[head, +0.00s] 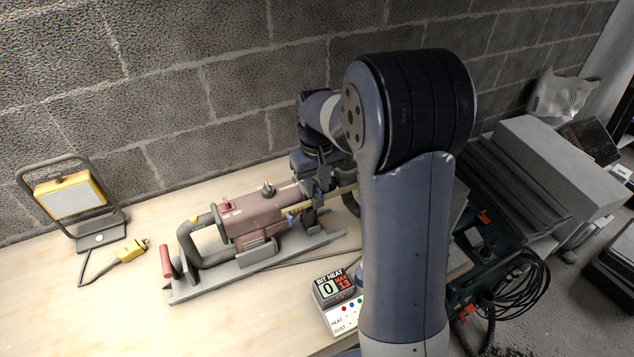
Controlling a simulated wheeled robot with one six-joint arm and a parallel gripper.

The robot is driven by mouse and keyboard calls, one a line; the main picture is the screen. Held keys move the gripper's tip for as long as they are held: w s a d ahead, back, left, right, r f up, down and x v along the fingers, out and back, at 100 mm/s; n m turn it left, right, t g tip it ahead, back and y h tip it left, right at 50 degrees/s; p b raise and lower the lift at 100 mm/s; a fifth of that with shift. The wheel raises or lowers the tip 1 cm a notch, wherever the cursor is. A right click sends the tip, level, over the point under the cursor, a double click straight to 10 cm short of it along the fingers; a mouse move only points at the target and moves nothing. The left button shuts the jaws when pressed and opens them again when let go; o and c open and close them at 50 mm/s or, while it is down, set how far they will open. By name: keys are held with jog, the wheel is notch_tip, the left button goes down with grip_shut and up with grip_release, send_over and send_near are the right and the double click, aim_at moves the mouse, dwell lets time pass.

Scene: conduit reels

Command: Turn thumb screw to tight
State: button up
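A dull red power drill (252,218) lies on a grey stand (215,288) on the bench. A small dark knob (267,189) stands on top of its body, and a small blue part (291,215) shows near its front end. I cannot tell which small part is the thumb screw. A yellow strip (328,199) runs from the front of the drill towards my arm. My gripper (318,184) is over the front end of the drill, pointing down. Its fingertips are dark and small against dark parts, so its opening and any contact are unclear. My arm hides the area to the right.
A display box (335,290) reading BIT HEAT 0, MAX 13 stands in front of the drill. A work light (70,198) and a yellow plug (128,251) are at left. The block wall (180,95) is close behind. The bench's front left is clear.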

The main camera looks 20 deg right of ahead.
grip_shut()
jog(key=shift+m, duration=0.3)
dwell(0.4)
jog(key=m, duration=0.6)
jog(key=shift+m, duration=0.3)
jog(key=m, duration=1)
jog(key=shift+m, duration=0.5)
